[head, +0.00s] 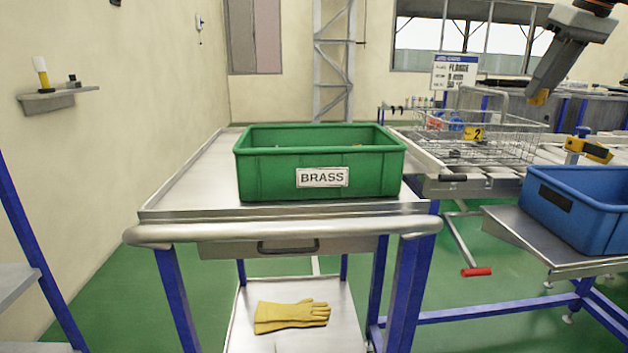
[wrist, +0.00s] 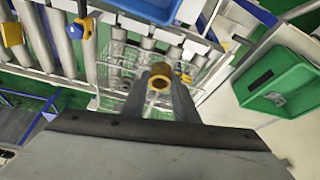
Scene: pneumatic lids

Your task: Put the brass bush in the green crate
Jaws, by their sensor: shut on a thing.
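The brass bush (wrist: 159,84) is a short hollow ring in the wrist view, held at the tips of my gripper (wrist: 160,98). In the head view my gripper (head: 541,96) is high at the upper right, with the yellowish bush (head: 538,98) at its tip. The green crate (head: 268,178) has a BRASS label and stands on a steel trolley in the middle of the head view. Its floor is mostly hidden there. The crate (wrist: 247,92) also shows at the right of the wrist view. My gripper is well to the right of the crate in the head view.
A wire basket (head: 500,142) with a yellow tag 2 stands on rollers right of the trolley (head: 190,186). A blue crate (head: 585,215) and a yellow-blue clamp (head: 590,150) are at the right. Yellow gloves (head: 290,316) lie on the lower shelf.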

